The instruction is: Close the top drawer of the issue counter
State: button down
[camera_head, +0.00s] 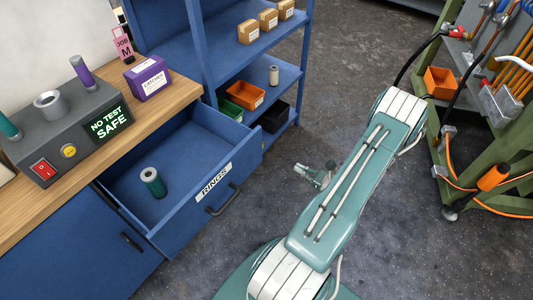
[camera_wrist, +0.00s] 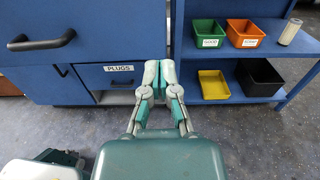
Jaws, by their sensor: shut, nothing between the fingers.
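The top drawer (camera_head: 188,205) of the blue issue counter (camera_head: 70,255) is pulled well out in the head view. Its front carries a RINGS label and a dark bar handle (camera_head: 223,200). A dark green ring-shaped cylinder (camera_head: 153,182) stands inside it. My gripper (camera_head: 302,170) is to the right of the drawer front, apart from it, over the floor. In the wrist view my gripper (camera_wrist: 158,72) has its fingertips together with nothing between them. A blue drawer front (camera_wrist: 90,25) with a black handle is at upper left there, above a PLUGS drawer (camera_wrist: 118,72).
A blue shelf unit (camera_head: 205,55) with boxes and bins stands behind the drawer. On the worktop (camera_head: 150,115) are a grey tester (camera_head: 65,130) and a purple box (camera_head: 147,78). A green rack (camera_head: 430,180) with cables is at right. The floor between is open.

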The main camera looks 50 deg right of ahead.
jog(key=w, duration=1.3)
jog(key=shift+w+a+f, duration=0.2)
jog(key=shift+w+a, duration=0.05)
jog(key=shift+w, duration=0.15)
